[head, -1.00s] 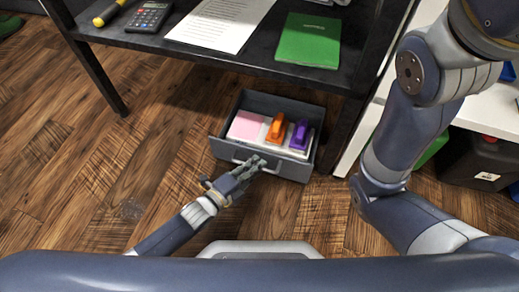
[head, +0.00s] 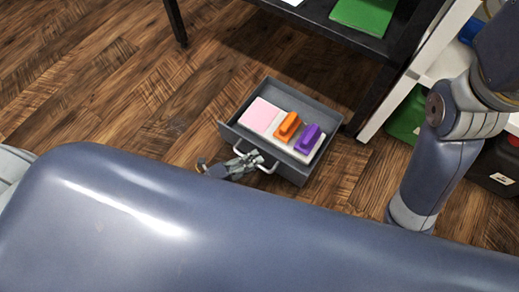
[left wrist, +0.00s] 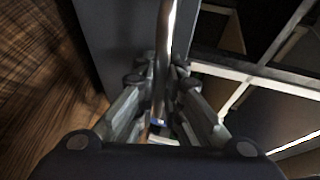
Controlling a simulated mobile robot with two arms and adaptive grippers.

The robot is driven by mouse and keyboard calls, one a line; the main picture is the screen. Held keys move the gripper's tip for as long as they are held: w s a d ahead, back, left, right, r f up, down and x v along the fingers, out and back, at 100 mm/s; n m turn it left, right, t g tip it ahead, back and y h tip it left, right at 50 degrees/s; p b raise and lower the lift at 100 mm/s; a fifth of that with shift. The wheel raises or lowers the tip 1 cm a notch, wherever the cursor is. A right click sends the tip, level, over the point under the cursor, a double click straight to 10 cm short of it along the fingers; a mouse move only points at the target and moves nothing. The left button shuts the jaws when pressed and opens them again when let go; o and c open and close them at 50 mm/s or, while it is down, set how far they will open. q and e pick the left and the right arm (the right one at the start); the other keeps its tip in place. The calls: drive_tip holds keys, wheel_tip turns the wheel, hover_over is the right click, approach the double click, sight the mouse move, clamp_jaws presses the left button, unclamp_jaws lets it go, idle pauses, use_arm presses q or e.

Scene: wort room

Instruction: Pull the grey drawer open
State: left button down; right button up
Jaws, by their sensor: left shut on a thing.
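The grey drawer (head: 322,104) is pulled out below the dark desk in the head view, its inside showing. A pink pad (head: 260,115), an orange object (head: 287,126) and a purple object (head: 308,138) lie in it on something white. My left gripper (head: 246,160) is at the drawer's front, shut on the light bar handle (head: 268,163). In the left wrist view the handle (left wrist: 163,60) runs between the fingers (left wrist: 160,105), and the grey drawer front shows beside it. My right gripper is not in view; only my right arm shows at the right.
The dark desk (head: 320,25) stands above and behind the drawer, with a green book (head: 363,14) on it. A white shelf unit (head: 390,100) with a green thing and a dark container (head: 492,168) is at the right. Wooden floor is clear left of the drawer.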

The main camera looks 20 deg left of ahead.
use_arm(q)
drive_tip(key=shift+s+a, duration=0.15)
drive_tip(key=shift+s, duration=0.2)
drive_tip(key=c, duration=2)
unclamp_jaws()
drive_tip(key=shift+o, duration=0.2)
drive_tip(key=shift+s, duration=0.1)
drive_tip(key=v, duration=1.2)
